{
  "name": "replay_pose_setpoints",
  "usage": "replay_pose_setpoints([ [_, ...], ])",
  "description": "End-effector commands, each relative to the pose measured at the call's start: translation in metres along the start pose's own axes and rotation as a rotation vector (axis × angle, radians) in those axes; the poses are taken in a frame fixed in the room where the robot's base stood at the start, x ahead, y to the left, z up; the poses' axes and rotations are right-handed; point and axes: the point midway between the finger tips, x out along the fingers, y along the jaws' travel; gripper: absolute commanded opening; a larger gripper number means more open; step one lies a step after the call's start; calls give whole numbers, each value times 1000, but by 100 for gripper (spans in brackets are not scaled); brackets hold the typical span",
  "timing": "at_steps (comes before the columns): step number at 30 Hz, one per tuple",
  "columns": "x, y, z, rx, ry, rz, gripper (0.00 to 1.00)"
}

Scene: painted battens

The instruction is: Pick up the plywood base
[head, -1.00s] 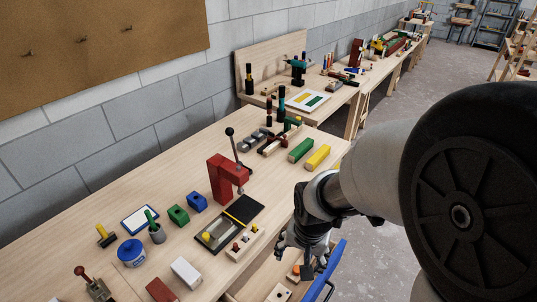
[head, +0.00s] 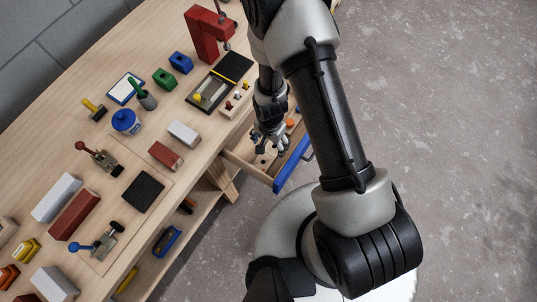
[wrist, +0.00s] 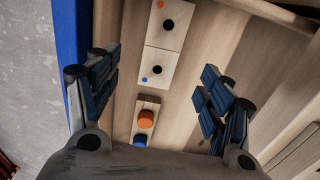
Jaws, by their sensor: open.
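The open drawer (head: 238,160) with a blue front (head: 292,165) holds light plywood pieces. In the wrist view, two pale square plates lie end to end: one (wrist: 181,42) has a black hole and an orange dot, the nearer one (wrist: 167,62) a black hole and a blue dot. I cannot tell which is the plywood base, or whether they are one piece. A small block with an orange knob (wrist: 146,118) and a blue knob (wrist: 140,140) lies nearer. My gripper (wrist: 158,72) is open and empty above them, its fingers either side. In the head view my gripper (head: 268,138) hangs over the drawer.
The drawer's blue front (wrist: 68,50) runs close along my left finger. The bench top above holds a red press (head: 205,35), a black-and-wood tray (head: 212,90), a small peg block (head: 238,100) and a white block (head: 183,133). Open floor lies to the right.

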Motion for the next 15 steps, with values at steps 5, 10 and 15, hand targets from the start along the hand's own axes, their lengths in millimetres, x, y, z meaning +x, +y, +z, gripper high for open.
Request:
replay_pose_setpoints([
  [5,37,0,0,-1,0,0,73],
  [10,52,0,0,-1,0,-1,73],
  [15,55,0,0,0,0,-1,73],
])
